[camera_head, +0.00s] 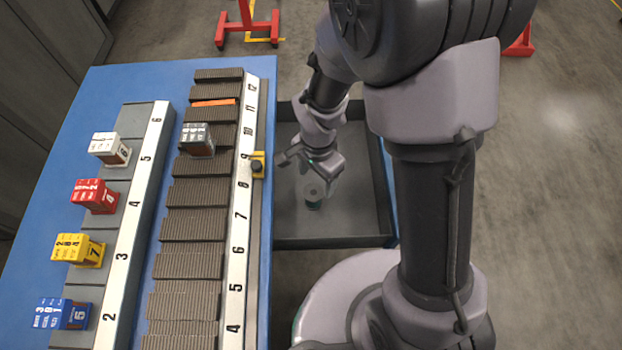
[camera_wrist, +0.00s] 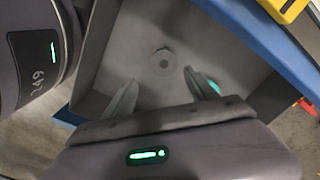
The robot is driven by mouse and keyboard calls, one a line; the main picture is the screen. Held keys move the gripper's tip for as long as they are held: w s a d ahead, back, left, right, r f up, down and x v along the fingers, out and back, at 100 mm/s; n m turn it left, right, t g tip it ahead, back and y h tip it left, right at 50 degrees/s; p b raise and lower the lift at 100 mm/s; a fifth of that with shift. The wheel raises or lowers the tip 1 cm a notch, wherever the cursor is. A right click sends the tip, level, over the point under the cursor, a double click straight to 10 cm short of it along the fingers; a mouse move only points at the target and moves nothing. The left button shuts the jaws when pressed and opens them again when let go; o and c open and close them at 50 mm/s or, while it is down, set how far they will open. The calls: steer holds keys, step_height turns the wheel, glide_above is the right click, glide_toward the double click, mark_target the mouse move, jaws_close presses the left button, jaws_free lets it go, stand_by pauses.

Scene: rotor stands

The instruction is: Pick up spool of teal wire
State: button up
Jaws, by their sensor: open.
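The spool of teal wire (camera_head: 314,197) stands upright in a dark grey tray, with a grey round top and a teal band below it. In the wrist view the spool (camera_wrist: 163,62) shows from above as a grey disc with a hole in its middle. My gripper (camera_head: 308,172) is over the tray, close to the spool and apart from it. In the wrist view my gripper (camera_wrist: 157,90) has its two fingers spread, with nothing between them, and the spool lies beyond the fingertips.
The dark grey tray (camera_head: 350,238) has raised walls. A blue table (camera_head: 130,80) at left carries numbered racks with white, red, yellow and blue blocks and a grey block (camera_head: 197,140). A yellow piece with a black knob (camera_head: 257,166) sits at the table's edge near the tray.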

mark_target(313, 192)
step_height(313, 192, down, 5)
steer(key=shift+b, duration=0.65)
steer(key=f+b, duration=0.2)
steer(key=f, duration=0.1)
steer(key=f+b, duration=0.1)
steer(key=f, duration=0.1)
steer(key=shift+w+a+f, duration=0.1)
steer(key=shift+w+a, duration=0.15)
steer(key=shift+a, duration=0.1)
jaws_close()
